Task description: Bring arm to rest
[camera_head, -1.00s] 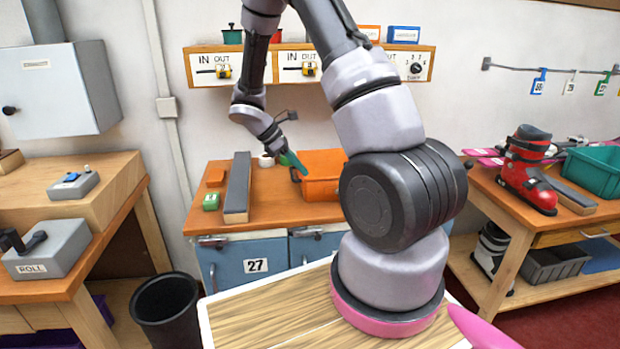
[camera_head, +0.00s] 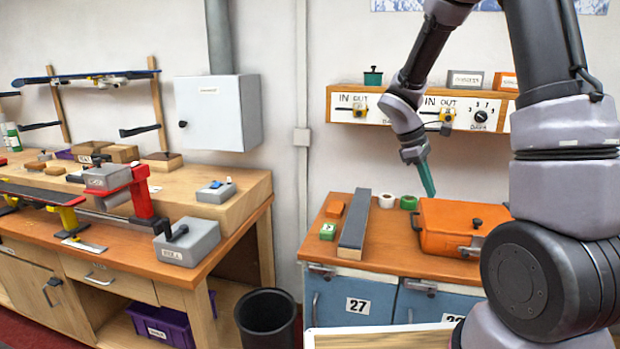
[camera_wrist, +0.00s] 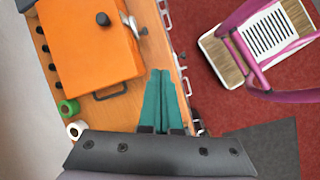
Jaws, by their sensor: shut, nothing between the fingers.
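My gripper (camera_head: 427,180) has teal fingers, which are shut with nothing between them. In the wrist view the closed teal fingers (camera_wrist: 160,78) point over the bench edge, beside the orange case (camera_wrist: 90,45). The fingers look apart from the case and the bench top. The upper arm fills the right side of the head view and hides what is behind it.
A white tape roll (camera_head: 386,201), green tape roll (camera_head: 408,202) and long grey block (camera_head: 354,222) lie on the bench. A wall shelf (camera_head: 345,92) with dials hangs behind. A black bin (camera_head: 265,318) stands left of the bench, near another workbench (camera_head: 130,255).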

